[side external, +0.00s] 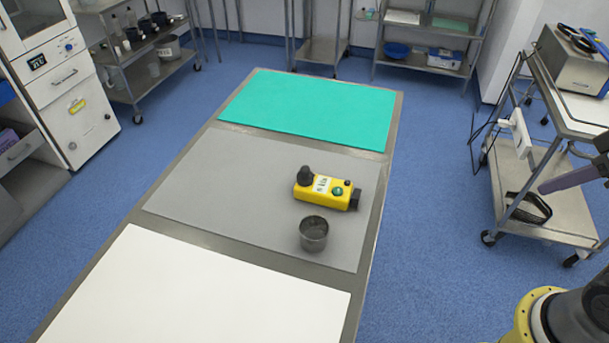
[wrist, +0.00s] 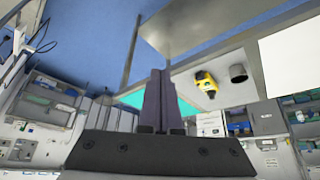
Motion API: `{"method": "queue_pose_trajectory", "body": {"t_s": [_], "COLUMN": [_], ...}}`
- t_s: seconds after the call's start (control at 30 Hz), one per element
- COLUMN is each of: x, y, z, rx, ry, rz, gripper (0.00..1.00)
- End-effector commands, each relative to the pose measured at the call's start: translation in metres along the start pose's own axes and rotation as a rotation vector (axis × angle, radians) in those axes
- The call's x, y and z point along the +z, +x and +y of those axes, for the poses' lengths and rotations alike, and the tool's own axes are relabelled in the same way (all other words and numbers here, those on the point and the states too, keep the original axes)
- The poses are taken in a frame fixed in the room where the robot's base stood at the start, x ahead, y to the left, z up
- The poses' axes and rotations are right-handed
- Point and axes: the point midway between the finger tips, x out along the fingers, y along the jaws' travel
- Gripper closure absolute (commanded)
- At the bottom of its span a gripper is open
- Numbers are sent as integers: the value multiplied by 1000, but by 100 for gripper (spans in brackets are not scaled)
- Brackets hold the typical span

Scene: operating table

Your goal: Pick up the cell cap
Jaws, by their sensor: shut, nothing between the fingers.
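A yellow instrument (side external: 325,191) lies on the grey mat. A dark, rounded cap (side external: 305,175), which looks like the cell cap, stands on its left end. A round green button and a small dark knob sit to the right of it. In the wrist view the yellow instrument (wrist: 206,82) is small and far off, and I cannot make out the cap clearly. My gripper (wrist: 160,72) is shut and empty, its two purple-grey fingers together. In the side view its fingers (side external: 545,187) show at the right edge, well away from the table and the instrument.
A dark grey cup (side external: 314,234) stands just in front of the instrument; it also shows in the wrist view (wrist: 238,74). A teal mat (side external: 310,108) lies behind and a white mat (side external: 190,295) in front. A trolley (side external: 545,195) stands at the right. The grey mat's left half is clear.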

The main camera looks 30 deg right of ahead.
Motion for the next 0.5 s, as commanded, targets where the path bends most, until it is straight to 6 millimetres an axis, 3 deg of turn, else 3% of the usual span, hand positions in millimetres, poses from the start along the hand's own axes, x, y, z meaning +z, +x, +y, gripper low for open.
{"method": "queue_pose_trajectory", "body": {"t_s": [0.27, 0.5], "x": [0, 0], "y": [0, 0], "z": [0, 0], "rx": [0, 0], "ry": [0, 0], "rz": [0, 0], "gripper": [100, 60]}}
